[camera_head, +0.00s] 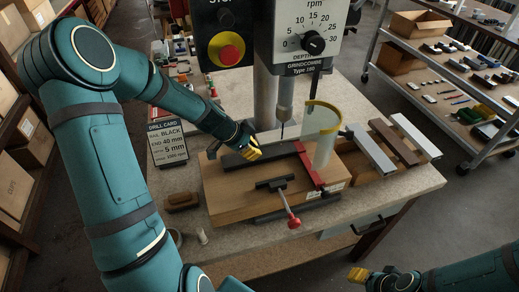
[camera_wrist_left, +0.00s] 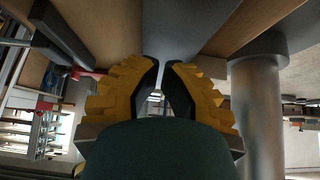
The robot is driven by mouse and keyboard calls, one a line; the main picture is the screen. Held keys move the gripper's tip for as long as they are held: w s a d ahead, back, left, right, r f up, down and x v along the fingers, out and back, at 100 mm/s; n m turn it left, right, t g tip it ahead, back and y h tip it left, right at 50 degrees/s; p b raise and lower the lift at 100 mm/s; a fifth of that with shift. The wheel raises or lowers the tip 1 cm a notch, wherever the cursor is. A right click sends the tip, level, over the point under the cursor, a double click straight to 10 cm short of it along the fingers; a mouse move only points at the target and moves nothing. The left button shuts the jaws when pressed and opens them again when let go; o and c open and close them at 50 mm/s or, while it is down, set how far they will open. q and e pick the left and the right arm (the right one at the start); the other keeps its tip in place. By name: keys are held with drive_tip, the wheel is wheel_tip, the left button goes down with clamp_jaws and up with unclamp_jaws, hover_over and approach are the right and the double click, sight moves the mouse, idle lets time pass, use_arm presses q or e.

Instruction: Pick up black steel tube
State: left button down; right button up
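The black steel tube (camera_head: 279,150) lies on the wooden board (camera_head: 228,200) under the drill, its right end by a red bar (camera_head: 307,165). My left gripper (camera_head: 252,152) is right at the tube, its yellow fingers over its middle and hiding part of it. In the left wrist view the dark tube (camera_wrist_left: 185,25) runs up from the fingertips (camera_wrist_left: 162,65). A narrow gap shows between the finger pads; I cannot tell whether they press on the tube. My right gripper (camera_head: 357,275) is at the lower right, away from the board; its opening is unclear.
The drill bit (camera_head: 283,130) and a clear curved guard (camera_head: 322,130) stand close right of my left gripper. A red-knobbed clamp (camera_head: 280,195) is in front. Grey and brown profiles (camera_head: 395,142) lie at the right. A drill card (camera_head: 167,145) stands left.

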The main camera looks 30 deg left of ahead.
use_arm(q)
drive_tip(key=shift+w+d+f+p, duration=0.3)
drive_tip(key=shift+w+d, duration=0.5)
drive_tip(key=shift+a+f+b, duration=0.1)
drive_tip(key=shift+f+b, duration=0.3)
drive_tip(key=shift+b, duration=0.1)
drive_tip(key=shift+s+f+b, duration=0.15)
drive_tip(key=shift+f+b, duration=0.05)
drive_tip(key=shift+b, duration=0.25)
use_arm(e)
drive_tip(key=shift+f, duration=0.55)
